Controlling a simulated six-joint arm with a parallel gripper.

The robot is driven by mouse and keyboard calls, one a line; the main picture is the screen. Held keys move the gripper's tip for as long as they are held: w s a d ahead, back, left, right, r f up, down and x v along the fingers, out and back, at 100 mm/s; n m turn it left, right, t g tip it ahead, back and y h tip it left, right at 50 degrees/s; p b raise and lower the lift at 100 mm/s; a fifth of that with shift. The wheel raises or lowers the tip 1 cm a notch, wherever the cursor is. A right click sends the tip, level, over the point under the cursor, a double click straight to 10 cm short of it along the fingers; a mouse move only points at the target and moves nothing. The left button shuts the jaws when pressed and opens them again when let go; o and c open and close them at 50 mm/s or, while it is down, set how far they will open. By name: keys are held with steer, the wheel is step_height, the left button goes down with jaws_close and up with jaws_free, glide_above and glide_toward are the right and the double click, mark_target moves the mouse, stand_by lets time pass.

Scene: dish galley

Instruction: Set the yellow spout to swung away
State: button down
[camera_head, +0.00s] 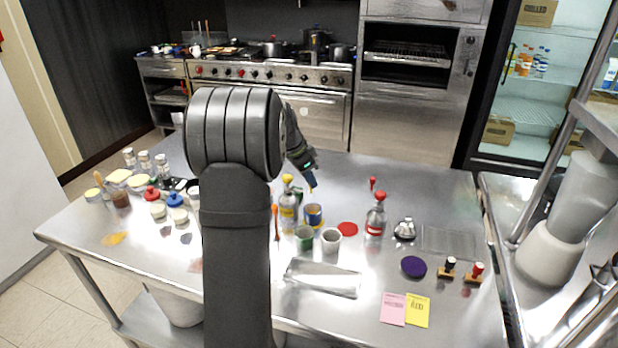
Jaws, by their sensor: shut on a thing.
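The yellow spout (287,179) tops a grey bottle (288,213) near the middle of the table, just right of my arm. It is small here, and I cannot tell which way it points. My gripper (311,183) is a little right of the spout at about its height, tilted down above a blue cup (313,214). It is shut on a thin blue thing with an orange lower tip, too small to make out. I see a gap in the picture between the gripper and the yellow spout.
A green cup (304,238), a white cup (331,240) and a red-topped bottle (376,220) stand nearby. A metal tray (322,279) lies in front.

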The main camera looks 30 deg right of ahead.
steer(key=shift+d, duration=0.1)
steer(key=w+d+n+t+y, duration=0.2)
steer(key=w+n+t, duration=0.2)
steer(key=n, duration=0.9)
steer(key=shift+w, duration=1.55)
steer(key=shift+a+r+y, duration=0.1)
steer(key=shift+y, duration=0.2)
steer(key=c, duration=1.4)
jaws_free()
